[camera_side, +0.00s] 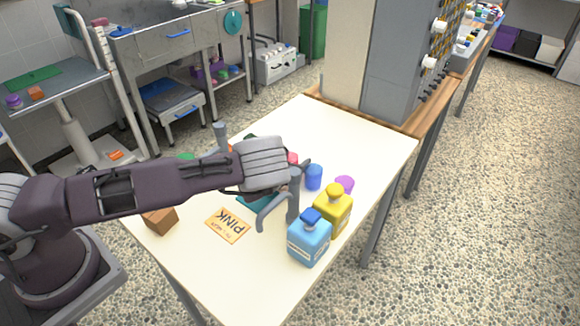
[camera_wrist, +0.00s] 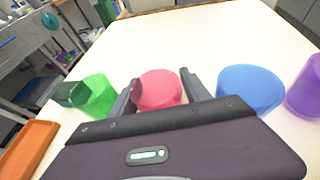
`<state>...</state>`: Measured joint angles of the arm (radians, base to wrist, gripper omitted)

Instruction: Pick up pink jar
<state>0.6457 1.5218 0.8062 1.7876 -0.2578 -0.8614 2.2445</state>
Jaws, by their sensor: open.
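The pink jar (camera_wrist: 158,89) stands on the table in the wrist view, between the two fingers of my gripper (camera_wrist: 158,92). In the side view only a small part of the pink jar (camera_side: 292,158) shows behind my gripper (camera_side: 280,200). The fingers are apart, one on each side of the jar, and I cannot tell whether either touches it. The lower part of the jar is hidden by the gripper body in the wrist view.
A blue jar (camera_wrist: 250,88) stands close to the right finger, with a purple jar (camera_wrist: 306,88) beyond it. A green jar (camera_wrist: 98,94) is at the left. Yellow (camera_side: 333,208) and blue (camera_side: 309,240) bottles stand near the table's right edge. A card reading PINK (camera_side: 228,225) lies flat.

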